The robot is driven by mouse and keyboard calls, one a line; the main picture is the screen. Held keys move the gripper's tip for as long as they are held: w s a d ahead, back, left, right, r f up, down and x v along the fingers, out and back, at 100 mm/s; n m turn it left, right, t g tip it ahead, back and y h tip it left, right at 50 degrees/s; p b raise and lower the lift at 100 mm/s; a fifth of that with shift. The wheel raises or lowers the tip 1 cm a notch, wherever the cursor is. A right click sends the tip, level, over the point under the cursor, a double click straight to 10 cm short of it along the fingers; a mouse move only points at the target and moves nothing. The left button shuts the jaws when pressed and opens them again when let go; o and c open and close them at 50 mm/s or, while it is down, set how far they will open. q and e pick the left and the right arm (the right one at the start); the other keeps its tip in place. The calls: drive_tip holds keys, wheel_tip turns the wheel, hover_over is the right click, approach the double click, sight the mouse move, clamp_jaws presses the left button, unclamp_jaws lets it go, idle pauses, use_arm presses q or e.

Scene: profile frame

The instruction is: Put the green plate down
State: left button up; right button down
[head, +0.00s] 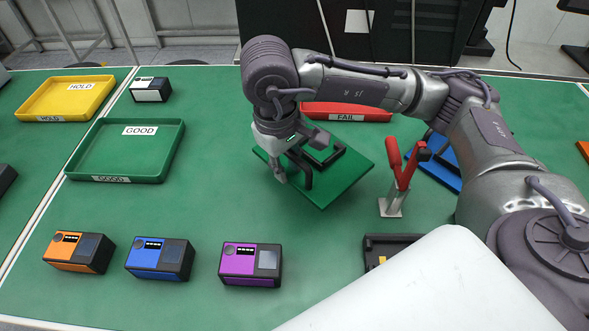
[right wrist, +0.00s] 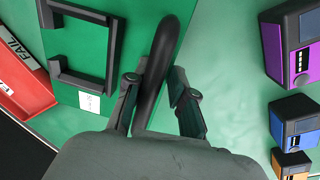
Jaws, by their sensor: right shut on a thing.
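The green plate (head: 345,181) is a flat square board, turned cornerwise to the table in the head view. It carries a black bracket frame (head: 325,153) and a black bar handle (head: 307,172). My right gripper (head: 295,172) is over the plate's left part, shut on the handle. In the right wrist view the handle (right wrist: 165,65) runs between the two fingers (right wrist: 155,95), with the bracket frame (right wrist: 100,70) and a small white label beside it. I cannot tell whether the plate's underside touches the table. My left gripper is not in view.
A red toggle clamp (head: 398,180) stands just right of the plate. A red FAIL tray (head: 346,111) lies behind it, partly hidden. A green GOOD tray (head: 122,179) is left. Orange, blue and purple devices (head: 250,264) line the front. Green table (head: 215,205) is clear left of the plate.

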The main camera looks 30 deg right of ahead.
sight(288, 194)
drive_tip(key=shift+w+d+f, duration=0.1)
drive_tip(key=shift+f, duration=0.8)
wheel_tip(288, 194, down, 3)
drive_tip(key=shift+r+p, duration=0.1)
drive_tip(key=shift+p, duration=0.2)
drive_tip(key=shift+f, duration=0.65)
drive_tip(key=c, duration=1)
unclamp_jaws()
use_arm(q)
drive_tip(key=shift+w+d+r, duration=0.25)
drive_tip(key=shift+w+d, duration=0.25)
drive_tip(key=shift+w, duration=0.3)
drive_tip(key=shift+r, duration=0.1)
